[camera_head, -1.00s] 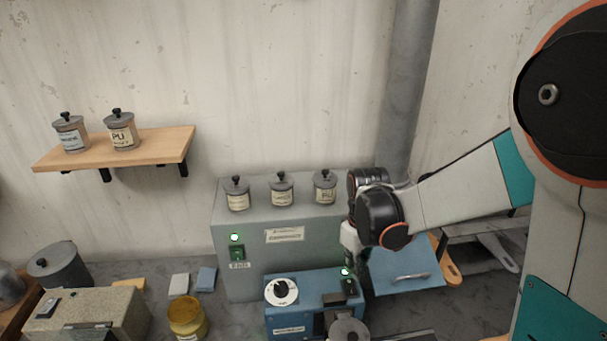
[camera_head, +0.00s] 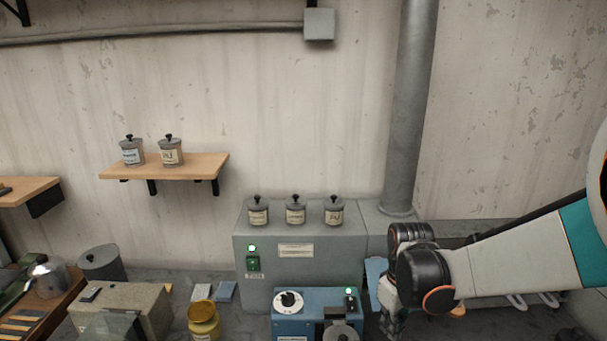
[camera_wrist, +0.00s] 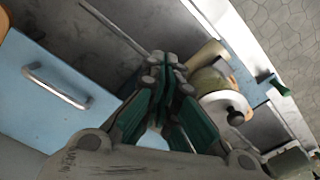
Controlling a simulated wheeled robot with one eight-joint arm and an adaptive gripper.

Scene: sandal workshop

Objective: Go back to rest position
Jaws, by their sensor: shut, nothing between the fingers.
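My gripper (camera_wrist: 165,72) shows in the wrist view with its green-padded fingers together and nothing between them. In the head view the arm's wrist is at the right, just right of the blue machine (camera_head: 318,303), and the fingertips are cut off or hidden at the lower edge. The blue machine has a white dial (camera_head: 288,302) and a lit green lamp. In the wrist view a blue panel with a metal handle (camera_wrist: 57,87) lies left of the fingers, and a white round dial-like part with a black knob (camera_wrist: 225,110) is to their right.
A grey cabinet (camera_head: 300,262) with three lidded jars on top stands behind the blue machine. A wooden shelf (camera_head: 165,168) holds two jars. A yellow jar (camera_head: 203,320) and a speckled box (camera_head: 125,305) are at lower left. A grey pipe (camera_head: 408,110) rises behind my arm.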

